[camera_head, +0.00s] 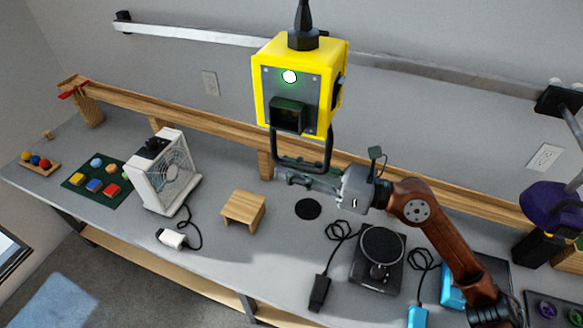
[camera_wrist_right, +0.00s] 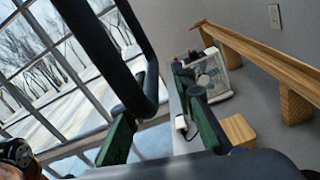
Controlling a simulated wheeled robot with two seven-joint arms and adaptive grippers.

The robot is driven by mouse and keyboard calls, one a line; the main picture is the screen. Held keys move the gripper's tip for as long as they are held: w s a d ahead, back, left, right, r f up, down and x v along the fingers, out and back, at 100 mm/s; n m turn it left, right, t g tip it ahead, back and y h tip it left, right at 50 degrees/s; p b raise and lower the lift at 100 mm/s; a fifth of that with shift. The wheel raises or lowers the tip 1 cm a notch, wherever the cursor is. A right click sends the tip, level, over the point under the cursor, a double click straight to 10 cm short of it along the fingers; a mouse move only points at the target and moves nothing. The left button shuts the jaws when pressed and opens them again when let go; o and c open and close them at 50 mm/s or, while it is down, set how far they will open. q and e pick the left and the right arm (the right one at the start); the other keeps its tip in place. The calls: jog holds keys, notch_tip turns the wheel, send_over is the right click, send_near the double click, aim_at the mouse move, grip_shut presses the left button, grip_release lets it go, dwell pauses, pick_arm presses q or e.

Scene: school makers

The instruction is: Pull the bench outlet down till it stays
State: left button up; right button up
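The bench outlet is a yellow box (camera_head: 299,85) hanging on a black cord above the bench. Its grey front has a lit green-white light and a dark socket. A black U-shaped pull handle (camera_head: 329,150) hangs below it; the handle also shows large in the right wrist view (camera_wrist_right: 148,80). My right gripper (camera_head: 287,179) is at the handle's lower bar. In the wrist view its green-padded fingers (camera_wrist_right: 163,125) stand apart, with the bar near the left finger. I cannot tell whether they touch. My left gripper is not in view.
Below on the bench stand a white fan (camera_head: 168,172), a wooden stool-like block (camera_head: 243,208), a black disc (camera_head: 308,209) and a dark round-topped device (camera_head: 379,258) with cables. A wooden rail (camera_head: 200,122) runs along the wall. A purple object (camera_head: 549,207) stands at right.

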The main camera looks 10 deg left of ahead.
jog(key=shift+d, duration=0.1)
jog(key=d, duration=0.4)
jog(key=s+d, duration=0.1)
jog(key=d, duration=0.2)
jog(key=s+d, duration=0.1)
jog(key=d, duration=0.3)
jog(key=shift+d, duration=0.3)
jog(key=shift+r, duration=0.15)
